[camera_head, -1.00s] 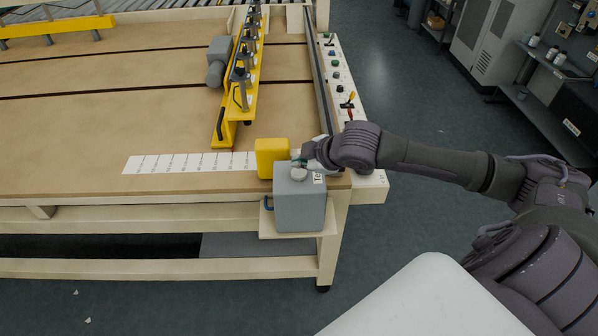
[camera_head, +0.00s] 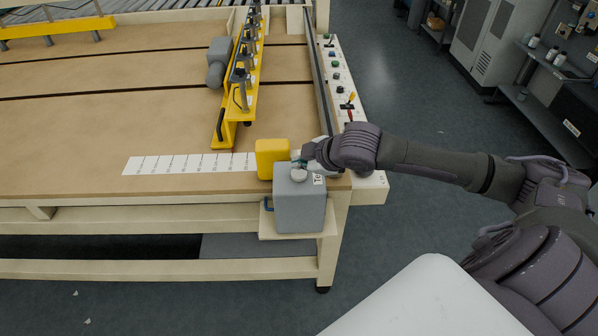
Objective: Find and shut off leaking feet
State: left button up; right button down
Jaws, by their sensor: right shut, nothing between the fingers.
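My right gripper (camera_head: 303,160) is shut and empty, at the upper side of a grey box (camera_head: 300,208) with a round light knob (camera_head: 298,175) on top. From this view I cannot tell whether the fingers touch the box. A yellow block (camera_head: 272,158) stands just left of the fingers. The grey box sits on a small shelf at the table's front right corner. A yellow bar (camera_head: 229,127) carries a row of several metal feet (camera_head: 240,76) on the table. No leak can be made out. My left gripper is not in view.
The wooden table (camera_head: 80,125) has a white marked strip (camera_head: 185,163) near its front edge. A control panel (camera_head: 338,82) with buttons runs along its right side. Grey cabinets and shelving stand at the right. The floor between is clear.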

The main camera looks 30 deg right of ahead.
aim_at(300, 174)
jog(key=shift+f, duration=0.2)
jog(key=shift+f, duration=0.25)
jog(key=shift+f, duration=0.55)
dwell(0.6)
dwell(0.3)
jog(key=shift+r+p, duration=0.95)
jog(key=shift+p, duration=0.25)
jog(key=shift+r, duration=0.1)
notch_tip(300, 174, up, 5)
jog(key=p, duration=0.5)
jog(key=shift+p, duration=0.35)
